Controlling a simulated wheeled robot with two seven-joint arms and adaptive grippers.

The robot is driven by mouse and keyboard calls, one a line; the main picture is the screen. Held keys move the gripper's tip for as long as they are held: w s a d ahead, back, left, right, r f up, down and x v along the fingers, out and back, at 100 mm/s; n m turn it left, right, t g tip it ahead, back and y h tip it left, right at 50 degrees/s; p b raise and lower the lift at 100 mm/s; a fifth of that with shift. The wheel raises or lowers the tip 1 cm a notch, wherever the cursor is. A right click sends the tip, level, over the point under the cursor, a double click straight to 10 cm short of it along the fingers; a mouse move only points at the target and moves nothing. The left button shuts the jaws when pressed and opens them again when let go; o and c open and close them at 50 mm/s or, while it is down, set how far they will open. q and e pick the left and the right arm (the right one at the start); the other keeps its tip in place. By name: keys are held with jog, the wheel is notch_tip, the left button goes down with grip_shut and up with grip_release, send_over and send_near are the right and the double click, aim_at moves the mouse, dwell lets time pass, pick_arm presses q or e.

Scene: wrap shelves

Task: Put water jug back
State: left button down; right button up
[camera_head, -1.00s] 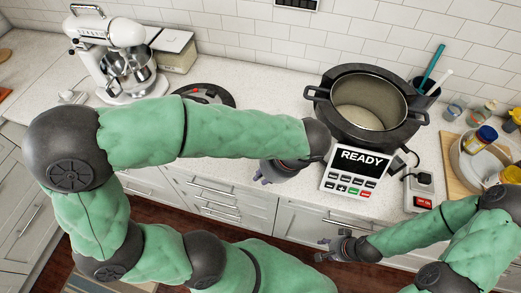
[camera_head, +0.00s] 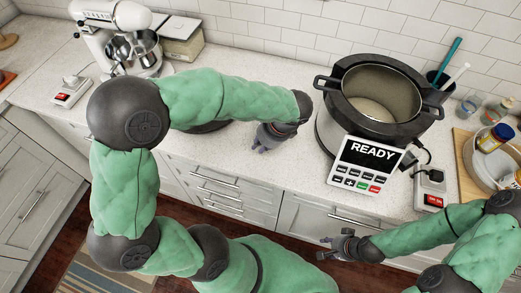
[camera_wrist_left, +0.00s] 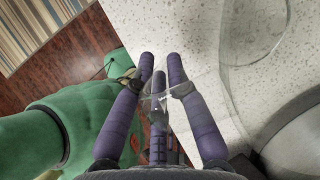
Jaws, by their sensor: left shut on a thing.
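My left gripper (camera_head: 268,138) is over the counter's front edge, left of the pot. In the left wrist view its purple fingers (camera_wrist_left: 160,85) are closed around a clear, thin part (camera_wrist_left: 155,100), which looks like the handle of the see-through water jug (camera_wrist_left: 252,25). The jug's rounded clear outline lies over the speckled counter in that view. In the head view the jug is hard to make out, and the left forearm hides part of the counter behind it. My right gripper (camera_head: 328,248) is empty, fingers apart, in front of the drawers below the counter.
A dark-rimmed pot (camera_head: 375,92) sits in a cooker whose panel (camera_head: 366,165) reads READY. A stand mixer (camera_head: 115,40) and a box (camera_head: 180,40) are at the back left. A red-switched outlet box (camera_head: 430,190) and a wooden board with jars (camera_head: 470,165) are at right.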

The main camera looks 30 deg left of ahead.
pick_arm(q)
jog(key=shift+f+b, duration=0.35)
jog(key=shift+f, duration=1.35)
jog(key=c, duration=1.2)
grip_release()
jog(key=shift+c, duration=0.2)
jog(key=p+v, duration=0.3)
jog(key=v, duration=0.9)
